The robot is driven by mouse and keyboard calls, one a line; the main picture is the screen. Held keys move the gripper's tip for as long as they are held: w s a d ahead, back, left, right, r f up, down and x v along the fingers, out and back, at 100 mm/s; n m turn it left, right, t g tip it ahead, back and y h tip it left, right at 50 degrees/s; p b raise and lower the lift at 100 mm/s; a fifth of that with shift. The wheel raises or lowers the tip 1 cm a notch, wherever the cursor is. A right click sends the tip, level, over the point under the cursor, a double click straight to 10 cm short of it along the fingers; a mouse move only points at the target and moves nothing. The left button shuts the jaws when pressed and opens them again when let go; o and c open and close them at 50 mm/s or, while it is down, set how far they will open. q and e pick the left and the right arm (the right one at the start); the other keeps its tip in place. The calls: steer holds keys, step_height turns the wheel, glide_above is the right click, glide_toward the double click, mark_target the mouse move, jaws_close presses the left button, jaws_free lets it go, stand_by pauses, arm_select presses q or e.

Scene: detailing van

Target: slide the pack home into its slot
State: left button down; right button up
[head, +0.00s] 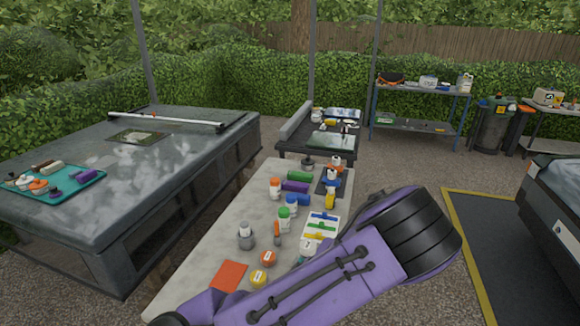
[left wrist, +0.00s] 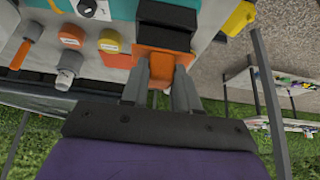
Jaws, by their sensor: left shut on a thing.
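In the left wrist view my left gripper (left wrist: 160,92) is shut on an orange block, the pack (left wrist: 158,56), with a finger on each side of it. A black blocky part (left wrist: 163,38) lies directly against the far side of the orange. I cannot tell whether it belongs to the pack or to the slot's housing, and no slot opening shows. In the head view a purple arm of mine crosses the near table; neither gripper's fingertips show there.
The pale table (head: 225,225) carries several bottles and jars, an orange sheet (head: 229,275) and a white tray with coloured strips (head: 320,232). A teal tray (head: 60,197) sits on the dark surface at left. Orange-capped containers (left wrist: 72,36) and a yellow item (left wrist: 240,17) flank the gripper.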

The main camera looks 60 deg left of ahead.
arm_select(q)
steer(key=shift+f+b, duration=0.7)
steer(key=shift+f, duration=0.85)
arm_select(e)
steer(key=shift+f, duration=0.7)
arm_select(q)
steer(key=c, duration=0.8)
jaws_free()
